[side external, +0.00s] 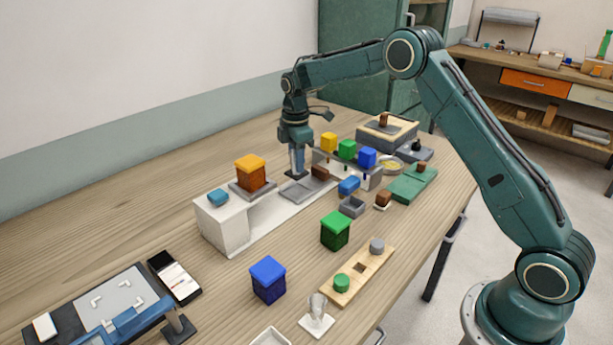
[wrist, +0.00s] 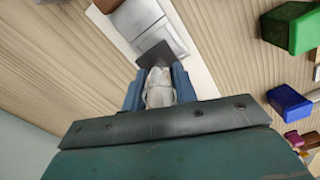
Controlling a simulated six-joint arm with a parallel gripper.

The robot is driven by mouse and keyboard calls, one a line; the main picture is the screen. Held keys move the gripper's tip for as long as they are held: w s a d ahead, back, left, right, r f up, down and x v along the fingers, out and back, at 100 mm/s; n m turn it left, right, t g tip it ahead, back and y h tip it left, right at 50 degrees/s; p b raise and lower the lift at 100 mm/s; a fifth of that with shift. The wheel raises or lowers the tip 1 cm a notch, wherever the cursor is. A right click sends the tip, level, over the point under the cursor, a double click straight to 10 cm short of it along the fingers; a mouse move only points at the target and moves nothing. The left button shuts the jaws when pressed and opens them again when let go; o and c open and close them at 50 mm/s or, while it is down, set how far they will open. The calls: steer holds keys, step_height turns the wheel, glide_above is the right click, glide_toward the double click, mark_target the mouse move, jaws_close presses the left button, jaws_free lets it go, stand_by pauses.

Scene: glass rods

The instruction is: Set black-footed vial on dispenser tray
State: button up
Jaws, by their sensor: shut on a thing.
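My gripper (side external: 297,172) points straight down over the back of the table. Its two blue-grey fingers (wrist: 160,92) are shut on a pale, clear vial (wrist: 158,86), which stands upright between them. The vial's flat black foot (wrist: 154,55) sticks out below the fingertips and also shows in the side view (side external: 296,175). What looks like the dispenser tray, a shallow grey tray (side external: 303,189), lies just beneath on a long white base. The foot overlaps the tray's edge in view. I cannot tell whether it touches.
A white block with a blue top piece (side external: 222,222) stands at the base's left end. An orange-topped brown block (side external: 251,173) is close by. A rack with yellow, green and blue blocks (side external: 347,149) stands right of my gripper. Green (side external: 335,231) and blue (side external: 268,281) boxes stand in front.

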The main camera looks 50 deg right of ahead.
mark_target(297, 176)
steer(key=shift+f, duration=0.15)
steer(key=shift+f, duration=2.6)
steer(key=o, duration=1)
steer(key=shift+o, duration=0.2)
steer(key=shift+r, duration=0.1)
step_height(297, 176, up, 14)
steer(key=shift+f, duration=0.2)
steer(key=shift+r, duration=0.15)
